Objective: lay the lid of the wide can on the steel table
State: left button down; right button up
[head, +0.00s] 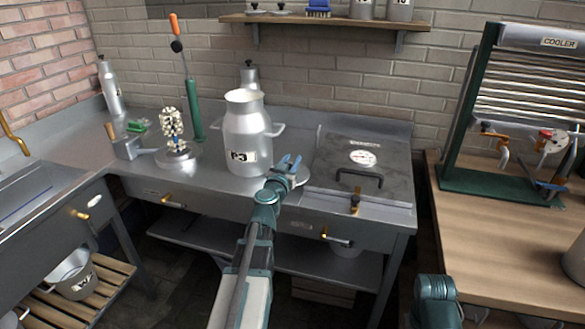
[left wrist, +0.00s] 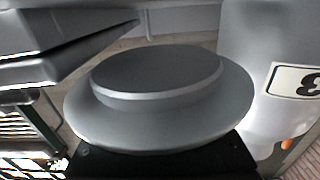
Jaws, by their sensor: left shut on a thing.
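The wide can (head: 247,135), a pale metal can marked P-3 with two side handles, stands upright on the steel table (head: 210,172). Its mouth is open with no lid on it. My left gripper (head: 290,165) is just right of the can near the table's front edge, shut on the lid (head: 301,175). The lid, a round grey disc with a raised middle, fills the middle of the left wrist view (left wrist: 155,85), with the can (left wrist: 265,55) beside it. I cannot tell whether the lid touches the table. My right gripper is out of view.
A dark-topped unit with a gauge and handle (head: 345,183) is right of the lid. A whisk-like thing on a round base (head: 178,153) and a green tool (head: 194,110) stand left of the can. A smaller can (head: 250,76) is behind. Bare steel lies left of the can.

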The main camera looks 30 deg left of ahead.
pick_arm(q)
jog(key=shift+f+b, duration=0.4)
jog(key=shift+f, duration=0.15)
jog(key=c, duration=0.6)
grip_release()
jog(key=shift+r, duration=0.15)
